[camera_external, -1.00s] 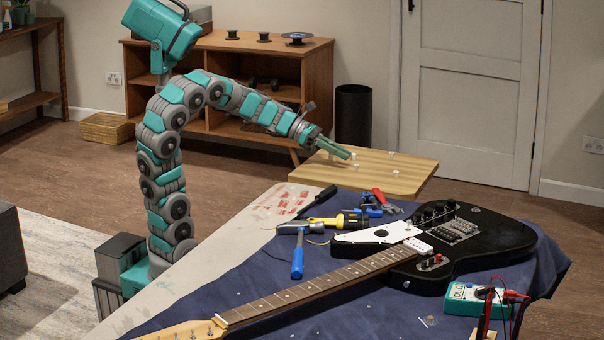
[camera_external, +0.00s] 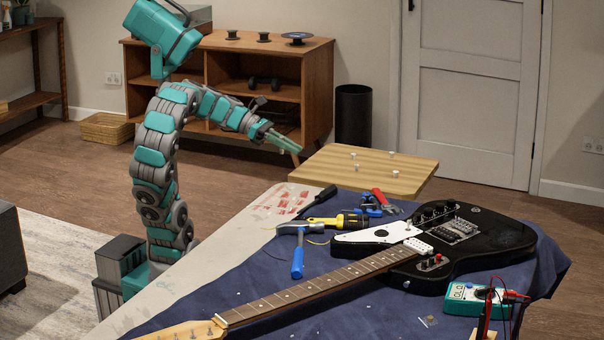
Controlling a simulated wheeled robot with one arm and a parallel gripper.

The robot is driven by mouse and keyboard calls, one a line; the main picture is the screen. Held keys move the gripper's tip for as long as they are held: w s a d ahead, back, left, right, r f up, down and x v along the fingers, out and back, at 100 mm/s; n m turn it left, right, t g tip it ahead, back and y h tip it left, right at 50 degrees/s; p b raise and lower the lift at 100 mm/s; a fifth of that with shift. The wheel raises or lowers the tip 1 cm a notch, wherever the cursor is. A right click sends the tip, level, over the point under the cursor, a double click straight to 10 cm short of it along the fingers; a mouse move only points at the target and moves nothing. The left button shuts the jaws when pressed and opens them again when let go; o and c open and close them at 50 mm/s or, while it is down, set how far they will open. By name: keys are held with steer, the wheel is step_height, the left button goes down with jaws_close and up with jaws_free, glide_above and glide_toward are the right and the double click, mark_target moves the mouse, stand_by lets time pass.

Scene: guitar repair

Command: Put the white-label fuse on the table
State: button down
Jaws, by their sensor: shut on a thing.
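My gripper (camera_external: 284,142) is left of the small wooden table (camera_external: 345,182), in the air in front of the shelf cabinet. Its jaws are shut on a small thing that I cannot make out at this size. Several small whitish pieces stand apart on the wooden tabletop, one near its left part (camera_external: 354,155) and one near its right part (camera_external: 395,173). They may be fuses, but no label can be read, so I cannot tell which is the white-label fuse. The large worktable (camera_external: 185,285) is in front, partly under a blue cloth.
On the worktable lie a black guitar (camera_external: 480,246), a hammer (camera_external: 297,262), a yellow-handled tool (camera_external: 325,221), red-handled pliers (camera_external: 381,198) and a teal meter (camera_external: 470,300). A wooden cabinet (camera_external: 318,90) and a black bin (camera_external: 353,115) stand behind. The wooden tabletop has much bare room.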

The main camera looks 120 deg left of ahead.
steer(key=shift+s+d, duration=0.45)
steer(key=shift+s, duration=0.25)
